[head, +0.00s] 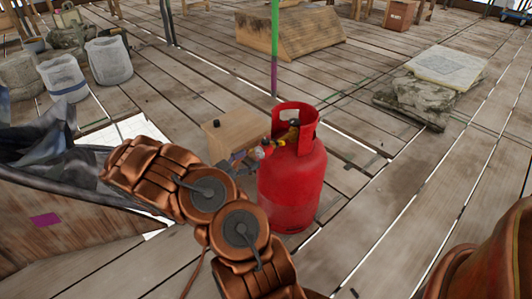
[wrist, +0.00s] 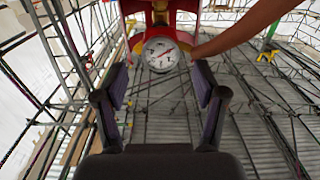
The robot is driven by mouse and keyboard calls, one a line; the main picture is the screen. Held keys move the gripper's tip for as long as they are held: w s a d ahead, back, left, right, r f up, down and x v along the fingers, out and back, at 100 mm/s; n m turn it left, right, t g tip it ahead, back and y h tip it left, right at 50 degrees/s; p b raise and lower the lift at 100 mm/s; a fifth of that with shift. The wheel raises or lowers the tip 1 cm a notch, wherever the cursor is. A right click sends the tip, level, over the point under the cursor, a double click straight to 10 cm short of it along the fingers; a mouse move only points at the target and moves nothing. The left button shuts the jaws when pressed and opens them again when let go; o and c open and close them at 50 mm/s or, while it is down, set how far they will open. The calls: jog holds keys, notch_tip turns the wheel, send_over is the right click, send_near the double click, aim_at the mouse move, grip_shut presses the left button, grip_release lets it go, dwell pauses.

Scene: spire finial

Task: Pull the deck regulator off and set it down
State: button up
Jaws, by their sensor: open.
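A red gas cylinder (head: 292,185) stands upright on the deck in the head view. The regulator (head: 268,148) sits at its valve, inside the red collar, with yellow parts beside it. In the wrist view the regulator's round white dial (wrist: 160,53) faces me, below the red collar (wrist: 130,18). The dial appears beyond the fingertips, and I see no contact.
A small wooden box (head: 233,132) stands just behind my gripper. A green and purple pole (head: 275,45) rises behind the cylinder. Stone slabs (head: 425,85) lie right, pale buckets (head: 108,60) stand left. The plank floor right of the cylinder is largely clear. An orange-brown hose (wrist: 240,28) curves from the dial.

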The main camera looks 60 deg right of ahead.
aim_at(259, 153)
dwell(0.3)
jog(key=shift+b+x, duration=1.5)
jog(key=shift+x, duration=3)
grip_shut()
jog(key=shift+w+a+p, duration=0.1)
jog(key=shift+p, duration=0.2)
jog(key=shift+p+v, duration=0.8)
jog(key=shift+v, duration=2.05)
